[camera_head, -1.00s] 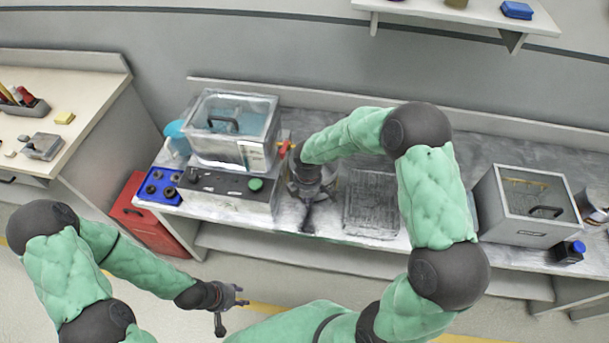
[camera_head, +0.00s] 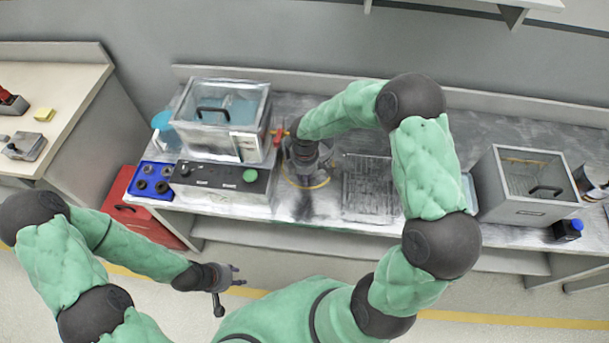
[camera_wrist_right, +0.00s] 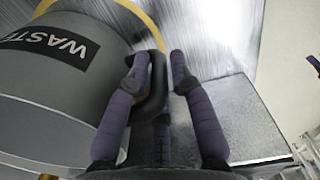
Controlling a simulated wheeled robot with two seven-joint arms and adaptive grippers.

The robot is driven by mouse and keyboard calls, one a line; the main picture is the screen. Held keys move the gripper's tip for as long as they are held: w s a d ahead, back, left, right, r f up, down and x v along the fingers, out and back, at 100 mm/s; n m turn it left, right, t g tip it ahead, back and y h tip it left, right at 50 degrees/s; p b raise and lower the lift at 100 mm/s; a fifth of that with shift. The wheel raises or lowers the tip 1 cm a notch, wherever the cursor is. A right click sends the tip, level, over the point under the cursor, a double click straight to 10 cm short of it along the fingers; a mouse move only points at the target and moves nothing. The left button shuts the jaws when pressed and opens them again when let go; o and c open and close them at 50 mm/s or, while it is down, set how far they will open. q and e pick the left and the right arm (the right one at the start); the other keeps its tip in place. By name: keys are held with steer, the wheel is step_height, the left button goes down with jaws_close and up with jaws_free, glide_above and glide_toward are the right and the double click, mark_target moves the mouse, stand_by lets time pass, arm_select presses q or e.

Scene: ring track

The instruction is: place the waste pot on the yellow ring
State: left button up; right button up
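The waste pot is a large grey cylinder with a black "WASTE" label, filling the left of the right wrist view (camera_wrist_right: 50,95). In the head view it is mostly hidden under my right gripper (camera_head: 304,168). The yellow ring (camera_head: 322,184) shows as an arc at the pot's foot on the bench. In the wrist view the ring (camera_wrist_right: 143,17) curves beyond the pot's edge. My right gripper's fingers (camera_wrist_right: 158,62) are on either side of the pot's dark handle and look shut on it. Whether the pot touches the bench is unclear. My left gripper (camera_head: 238,275) is empty, its fingers slightly apart, in front of the bench.
A clear-lidded bath (camera_head: 222,120) on a control box stands left of the pot, with a red tap (camera_head: 280,134) close by. A blue rack (camera_head: 152,181) sits further left. A dark grid (camera_head: 369,188) lies to the right, then a grey lidded box (camera_head: 525,187).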

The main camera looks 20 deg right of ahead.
steer(key=shift+a, duration=0.1)
step_height(320, 180, up, 12)
steer(key=p, duration=0.3)
steer(key=shift+s+r+p, duration=0.1)
steer(key=shift+r+p, duration=0.05)
steer(key=shift+p, duration=0.15)
stand_by(1.2)
